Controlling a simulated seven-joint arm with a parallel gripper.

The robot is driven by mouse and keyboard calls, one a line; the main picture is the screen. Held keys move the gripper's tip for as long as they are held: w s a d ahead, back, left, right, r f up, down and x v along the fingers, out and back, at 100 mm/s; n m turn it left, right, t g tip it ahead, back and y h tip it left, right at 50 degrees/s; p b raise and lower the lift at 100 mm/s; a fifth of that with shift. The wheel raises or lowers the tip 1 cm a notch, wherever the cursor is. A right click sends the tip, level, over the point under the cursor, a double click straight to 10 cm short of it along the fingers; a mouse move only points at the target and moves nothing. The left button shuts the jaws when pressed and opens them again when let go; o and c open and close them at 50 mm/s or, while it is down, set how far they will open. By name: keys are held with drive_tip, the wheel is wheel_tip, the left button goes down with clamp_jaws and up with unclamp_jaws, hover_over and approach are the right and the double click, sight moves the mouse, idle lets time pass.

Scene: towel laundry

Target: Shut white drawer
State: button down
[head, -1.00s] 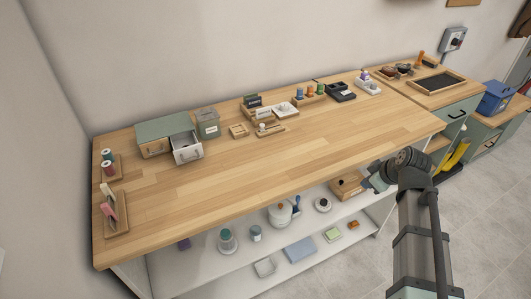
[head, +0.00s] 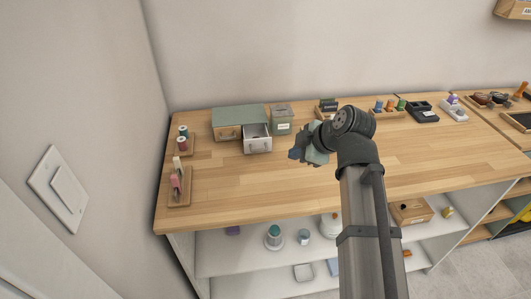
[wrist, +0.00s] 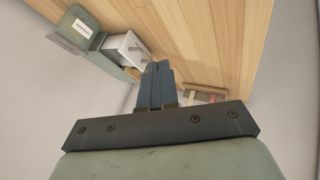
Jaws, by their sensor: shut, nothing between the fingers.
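The white drawer (head: 257,144) stands pulled out from the right half of a small green-topped cabinet (head: 240,115) at the back left of the wooden worktop. Its front with a metal handle faces the near edge. A closed wooden drawer (head: 227,133) sits to its left. My gripper (head: 294,154) is shut and empty, to the right of the white drawer and apart from it. In the wrist view the dark fingers (wrist: 154,68) are together, and the white drawer (wrist: 124,50) shows beyond their tips, partly hidden by them.
A grey-green labelled bin (head: 281,120) stands right of the cabinet. Spool holder (head: 184,142) and a wooden tray (head: 180,198) lie at the left edge. The worktop (head: 235,190) in front of the drawer is clear. A lower shelf holds several items.

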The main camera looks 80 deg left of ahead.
sight(261, 135)
drive_tip(key=shift+n+g, duration=0.3)
drive_tip(key=x, duration=0.3)
drive_tip(key=s+x, duration=0.1)
drive_tip(key=x, duration=0.3)
drive_tip(key=s+d+x, duration=0.1)
drive_tip(key=x, duration=0.3)
drive_tip(key=shift+s+a+r, duration=0.15)
drive_tip(key=shift+s, duration=0.2)
drive_tip(key=a, duration=0.2)
drive_tip(key=shift+a+r, duration=0.4)
drive_tip(key=shift+a, duration=0.55)
drive_tip(key=shift+a, duration=0.3)
drive_tip(key=a, duration=0.8)
drive_tip(key=shift+w, duration=0.1)
